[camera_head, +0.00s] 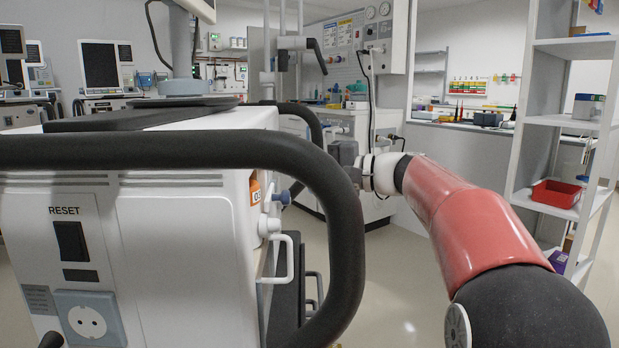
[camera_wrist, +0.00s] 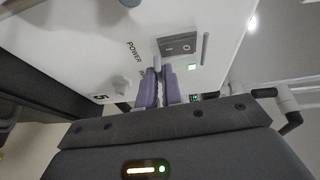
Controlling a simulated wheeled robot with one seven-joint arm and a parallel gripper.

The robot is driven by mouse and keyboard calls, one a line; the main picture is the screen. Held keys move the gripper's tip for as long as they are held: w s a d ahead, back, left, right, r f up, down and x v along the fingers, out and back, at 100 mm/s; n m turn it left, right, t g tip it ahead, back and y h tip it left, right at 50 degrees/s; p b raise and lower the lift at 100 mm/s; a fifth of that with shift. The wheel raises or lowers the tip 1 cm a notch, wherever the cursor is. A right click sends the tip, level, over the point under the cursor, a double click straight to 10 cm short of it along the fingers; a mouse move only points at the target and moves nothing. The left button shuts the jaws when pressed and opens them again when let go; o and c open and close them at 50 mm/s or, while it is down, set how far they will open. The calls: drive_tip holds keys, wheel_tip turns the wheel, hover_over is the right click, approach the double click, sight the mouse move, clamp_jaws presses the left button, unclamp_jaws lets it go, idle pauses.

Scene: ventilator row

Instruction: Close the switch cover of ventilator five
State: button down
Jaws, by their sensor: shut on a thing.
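In the wrist view a white ventilator panel (camera_wrist: 215,25) carries a POWER label (camera_wrist: 133,50), a grey plate with a rocker switch (camera_wrist: 178,45), and a figure that looks like a 5 (camera_wrist: 100,97). My gripper (camera_wrist: 158,74) has its purple fingers close together at the switch plate's edge. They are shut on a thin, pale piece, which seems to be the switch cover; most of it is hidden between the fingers. The switch face is visible and uncovered. In the head view my gripper's grey body (camera_head: 345,153) is beyond the black handle, and its fingertips are hidden.
A nearby white ventilator (camera_head: 170,255) has a RESET switch (camera_head: 71,241) and socket. Its thick black handle (camera_head: 345,235) curves close to my arm. A shelf rack (camera_head: 570,130) with a red bin (camera_head: 556,193) stands right. A knob (camera_wrist: 122,84) and green light (camera_wrist: 192,67) are near my fingers.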

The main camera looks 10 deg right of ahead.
drive_tip(key=shift+a+f+y, duration=0.2)
drive_tip(key=shift+a+y, duration=0.05)
drive_tip(key=shift+y, duration=0.05)
idle(0.4)
drive_tip(key=c, duration=1.6)
unclamp_jaws()
drive_tip(key=shift+o, duration=0.2)
drive_tip(key=v, duration=0.7)
drive_tip(key=shift+s+d, duration=0.2)
drive_tip(key=shift+d, duration=0.05)
drive_tip(key=shift+f, duration=0.1)
